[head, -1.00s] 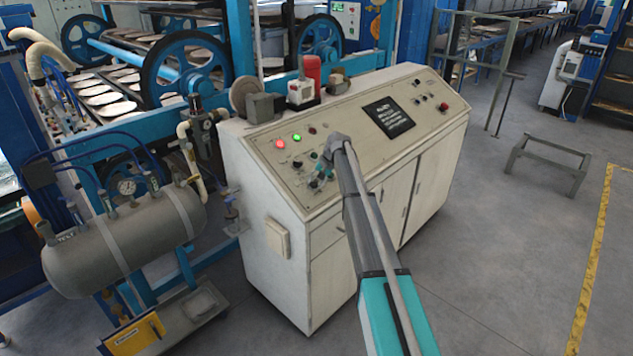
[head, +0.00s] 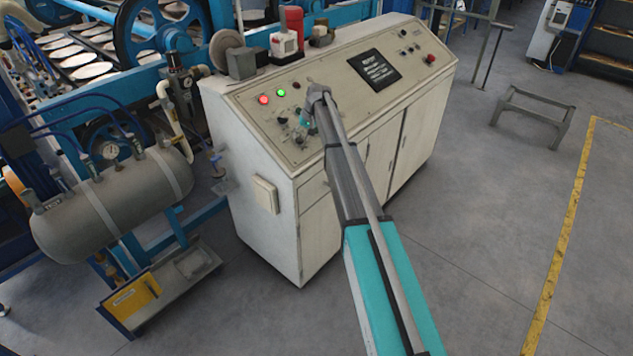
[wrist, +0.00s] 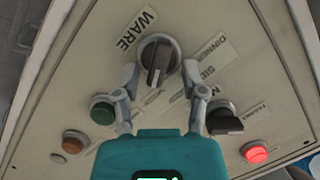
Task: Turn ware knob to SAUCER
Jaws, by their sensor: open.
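The ware knob (wrist: 158,62) is a dark grey rotary knob on the sloped panel, beside the WARE label (wrist: 137,27) in the wrist view. Its grip bar runs roughly up and down in that picture. Labels on its right read DINNER (wrist: 208,48) and SIDE (wrist: 208,72); a further label below is partly covered, and I cannot read SAUCER. My gripper (wrist: 160,76) is open, with a fingertip on either side of the knob's lower part; contact is unclear. In the head view my gripper (head: 306,120) is at the panel's left part, and my arm partly hides the controls.
A second black knob (wrist: 225,118) is close to my right finger, and a green button (wrist: 103,110) is by the left one. A lit red button (wrist: 255,152) is at lower right.

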